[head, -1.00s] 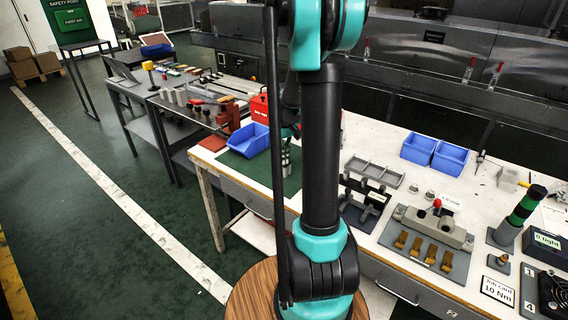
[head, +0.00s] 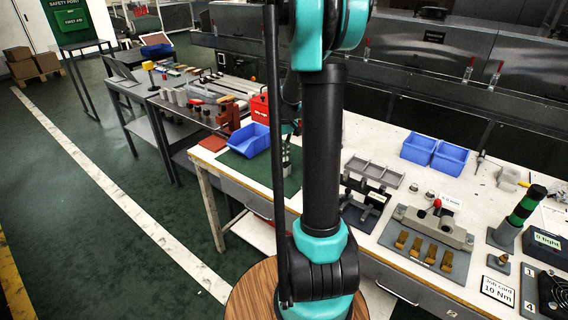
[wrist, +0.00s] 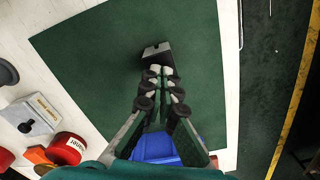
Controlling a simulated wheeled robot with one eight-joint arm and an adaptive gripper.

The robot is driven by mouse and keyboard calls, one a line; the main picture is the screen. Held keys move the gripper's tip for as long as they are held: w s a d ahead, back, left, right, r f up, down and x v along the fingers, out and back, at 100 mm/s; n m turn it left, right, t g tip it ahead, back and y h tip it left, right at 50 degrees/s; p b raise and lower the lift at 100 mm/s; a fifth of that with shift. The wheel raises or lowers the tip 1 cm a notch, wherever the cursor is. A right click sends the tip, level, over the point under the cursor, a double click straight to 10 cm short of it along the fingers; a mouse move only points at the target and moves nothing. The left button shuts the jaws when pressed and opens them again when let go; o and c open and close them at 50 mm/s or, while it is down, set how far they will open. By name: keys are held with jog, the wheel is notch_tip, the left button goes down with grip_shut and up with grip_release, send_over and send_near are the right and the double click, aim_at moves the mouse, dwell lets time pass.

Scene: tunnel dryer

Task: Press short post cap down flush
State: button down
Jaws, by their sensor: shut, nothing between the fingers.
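In the wrist view my gripper (wrist: 160,73) is shut, its fingertips together above the green mat (wrist: 90,45). A small dark block with a pale edge (wrist: 156,50) shows right at the fingertips. I cannot tell whether it is the short post's cap, or whether the fingertips touch it. In the head view my gripper (head: 287,158) is partly hidden behind my arm, over the green mat (head: 291,182) at the bench's left end. No post cap can be made out clearly in either view.
A red labelled container (wrist: 68,147) is nearby.

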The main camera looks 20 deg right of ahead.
jog(key=shift+r, duration=2.2)
jog(key=shift+s, duration=0.1)
jog(key=s+a+f+t, duration=0.1)
jog(key=s+a+f, duration=0.1)
jog(key=s, duration=0.5)
jog(key=s+a+f+t, duration=0.1)
jog(key=s+a+f, duration=0.1)
jog(key=s+a, duration=0.3)
jog(key=s+a+f+t, duration=0.2)
jog(key=s+a+f, duration=0.1)
jog(key=s, duration=0.6)
jog(key=shift+s+a+m, duration=0.15)
jog(key=shift+s+m, duration=0.1)
jog(key=shift+m, duration=0.15)
